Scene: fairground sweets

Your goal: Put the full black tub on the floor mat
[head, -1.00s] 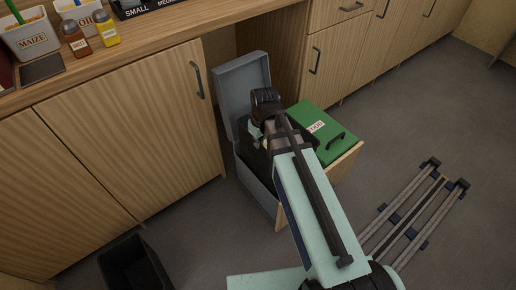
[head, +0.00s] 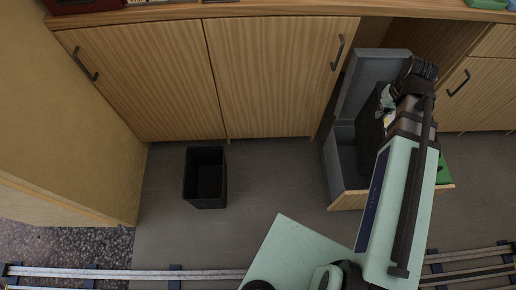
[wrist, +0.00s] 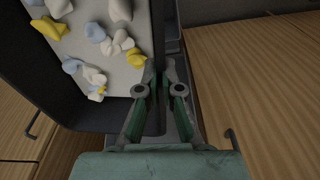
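The full black tub (head: 371,124) hangs from my gripper at the pull-out drawer, partly hidden by my arm. In the wrist view the tub (wrist: 75,112) shows a pale fill with white, yellow and bluish pieces. My gripper (wrist: 160,88) is shut on the tub's near wall; its fingers sit close together on either side of the dark rim. In the head view my gripper (head: 392,108) is mostly hidden behind the wrist. A dark speckled patch of floor (head: 65,248) lies at the lower left; I cannot tell whether it is the mat.
A grey bin (head: 343,160) with a raised lid stands in the drawer, beside a green lid (head: 444,172). An empty black tub (head: 205,178) stands on the floor before the cabinets (head: 200,80). A rail (head: 130,273) runs along the front. A wall end (head: 100,195) borders the speckled patch.

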